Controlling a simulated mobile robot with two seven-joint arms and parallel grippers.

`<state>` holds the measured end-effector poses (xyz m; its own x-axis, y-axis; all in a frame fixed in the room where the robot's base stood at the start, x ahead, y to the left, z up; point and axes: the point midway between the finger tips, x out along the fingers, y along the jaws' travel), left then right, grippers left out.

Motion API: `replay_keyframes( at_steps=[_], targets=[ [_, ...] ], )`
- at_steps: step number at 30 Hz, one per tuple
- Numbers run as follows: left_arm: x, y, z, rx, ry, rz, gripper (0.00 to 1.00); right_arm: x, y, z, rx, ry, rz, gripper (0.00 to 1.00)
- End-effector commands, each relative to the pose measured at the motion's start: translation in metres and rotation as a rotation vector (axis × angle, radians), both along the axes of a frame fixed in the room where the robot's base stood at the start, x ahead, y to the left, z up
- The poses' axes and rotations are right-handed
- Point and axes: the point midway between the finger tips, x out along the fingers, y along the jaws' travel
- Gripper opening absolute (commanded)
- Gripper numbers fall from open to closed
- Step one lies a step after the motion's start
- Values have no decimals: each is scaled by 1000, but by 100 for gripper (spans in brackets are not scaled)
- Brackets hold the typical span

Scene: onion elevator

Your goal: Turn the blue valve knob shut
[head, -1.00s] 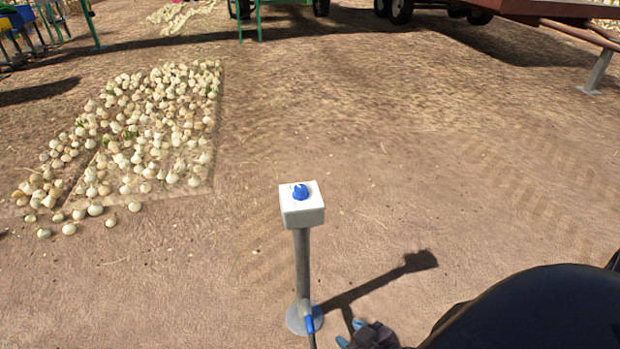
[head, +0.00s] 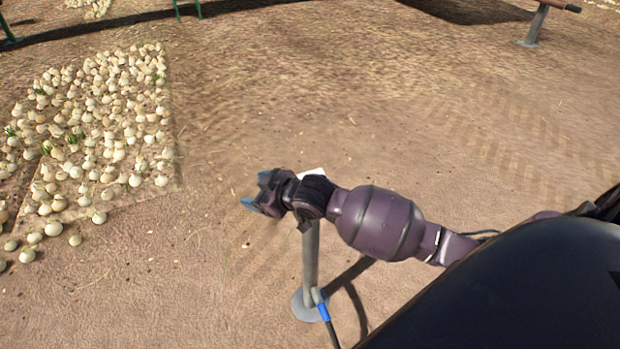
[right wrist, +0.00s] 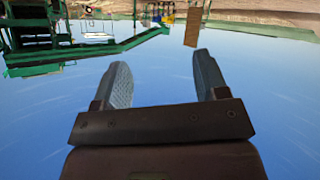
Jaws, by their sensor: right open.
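The blue valve knob sits on a white box on a grey post. In the head view now, my right arm covers the knob, and only a white corner of the box (head: 316,172) shows above the wrist. The grey post (head: 310,258) stands upright below it on a round base. My right gripper (head: 249,193) points left, past the box, with its blue fingers apart and nothing between them. In the right wrist view the two fingers (right wrist: 165,85) are spread and empty, with sky behind them. Whether the arm touches the box cannot be told. My left gripper is not in view.
A hose with a blue fitting (head: 322,308) runs from the post's foot. A patch of pale onions (head: 100,125) lies on the ground at the left. The dirt around the post is otherwise open. Upside-down green machinery (right wrist: 75,50) shows in the right wrist view.

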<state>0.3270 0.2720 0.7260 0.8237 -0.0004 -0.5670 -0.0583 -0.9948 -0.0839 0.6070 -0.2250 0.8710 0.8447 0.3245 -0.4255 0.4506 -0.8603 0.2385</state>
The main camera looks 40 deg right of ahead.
Motion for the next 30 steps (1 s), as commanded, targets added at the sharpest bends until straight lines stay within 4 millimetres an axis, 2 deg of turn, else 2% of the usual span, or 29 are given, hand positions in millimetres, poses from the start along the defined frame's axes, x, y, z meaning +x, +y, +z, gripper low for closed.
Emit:
replay_keyframes(
  at_steps=[1,3,8,11,12,15,18,24,30],
  targets=[
    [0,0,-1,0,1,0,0,17,-4,11,-24,19,9,67],
    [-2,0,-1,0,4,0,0,35,-11,21,-48,67,8,67],
    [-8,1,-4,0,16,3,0,68,-42,43,-98,235,-45,67],
    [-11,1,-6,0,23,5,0,80,-74,55,-119,400,-132,67],
    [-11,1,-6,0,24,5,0,81,-90,59,-123,486,-182,67],
    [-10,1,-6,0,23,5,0,69,-122,60,-115,701,-302,67],
    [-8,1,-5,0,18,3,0,50,-142,56,-99,887,-400,67],
    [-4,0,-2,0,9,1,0,20,-155,49,-79,1108,-514,67],
    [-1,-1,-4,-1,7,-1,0,13,-156,38,-75,1152,-540,67]
  ],
)
